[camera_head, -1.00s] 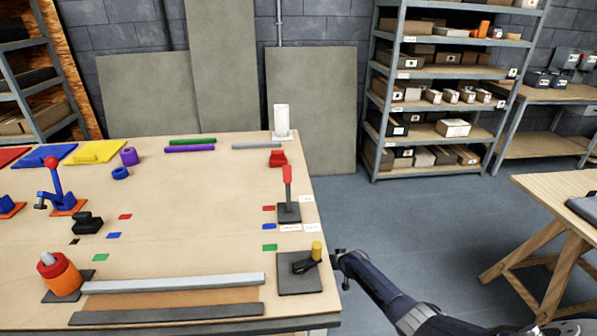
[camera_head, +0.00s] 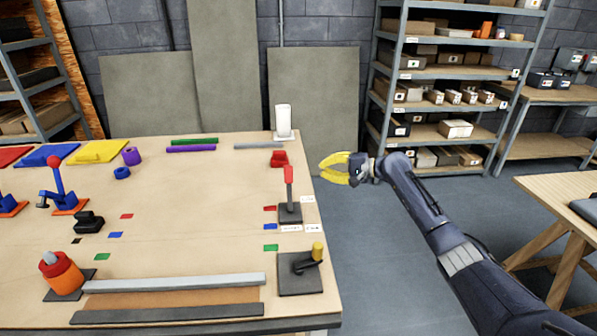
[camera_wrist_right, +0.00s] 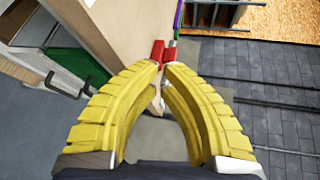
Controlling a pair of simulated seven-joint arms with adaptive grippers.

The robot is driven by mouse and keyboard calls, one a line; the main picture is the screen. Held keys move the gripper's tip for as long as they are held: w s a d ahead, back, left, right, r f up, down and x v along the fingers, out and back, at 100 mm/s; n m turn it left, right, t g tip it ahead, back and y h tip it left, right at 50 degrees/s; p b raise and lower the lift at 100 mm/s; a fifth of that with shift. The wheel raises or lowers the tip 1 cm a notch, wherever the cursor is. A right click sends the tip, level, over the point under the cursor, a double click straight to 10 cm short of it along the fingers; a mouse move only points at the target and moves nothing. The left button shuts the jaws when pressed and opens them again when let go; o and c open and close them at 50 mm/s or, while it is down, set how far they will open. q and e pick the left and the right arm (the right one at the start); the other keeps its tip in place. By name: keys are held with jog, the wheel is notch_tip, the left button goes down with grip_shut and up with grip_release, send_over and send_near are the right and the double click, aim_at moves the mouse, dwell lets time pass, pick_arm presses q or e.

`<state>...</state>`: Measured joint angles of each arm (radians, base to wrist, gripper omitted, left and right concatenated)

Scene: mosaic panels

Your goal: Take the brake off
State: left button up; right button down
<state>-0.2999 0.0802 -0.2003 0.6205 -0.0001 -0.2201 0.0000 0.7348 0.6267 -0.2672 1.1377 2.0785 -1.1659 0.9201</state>
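A lever with a red grip (camera_head: 289,175) stands nearly upright on a dark square base (camera_head: 289,213) near the table's right edge. White labels lie beside its base; their text is too small to read. My right gripper (camera_head: 321,171) has yellow fingers and hangs just past the right edge, to the right of the lever and apart from it. A gap shows between its fingertips, with nothing held. In the right wrist view the fingers (camera_wrist_right: 164,70) curve towards each other, and red shapes show at their tips; I cannot tell what these are. My left gripper is not in view.
A crank with a yellow knob (camera_head: 317,250) sits on a dark plate nearer the front. A red block (camera_head: 278,158) and a white cylinder (camera_head: 283,121) stand behind the lever. Grey rails (camera_head: 175,284) lie at the front. The middle of the table (camera_head: 200,210) is clear.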

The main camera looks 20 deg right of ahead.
aim_at(292, 170)
jog(key=s+a+r+y, duration=0.1)
jog(key=s+a+g, duration=0.1)
jog(key=s+a+r+m+g+y, duration=0.1)
jog(key=s, duration=0.1)
jog(key=shift+a+r+y, duration=0.15)
jog(key=shift+r+y, duration=0.15)
jog(key=shift+r, duration=0.05)
jog(key=x, duration=1)
jog(key=shift+s, duration=0.1)
jog(key=shift+s+a+r, duration=0.1)
jog(key=shift+s, duration=0.05)
jog(key=shift+s+a+r, duration=0.15)
jog(key=shift+s+r, duration=0.3)
jog(key=shift+s, duration=0.35)
jog(key=shift+s+a+r, duration=0.15)
jog(key=shift+s+r, duration=0.25)
jog(key=shift+s, duration=0.35)
jog(key=shift+r, duration=0.1)
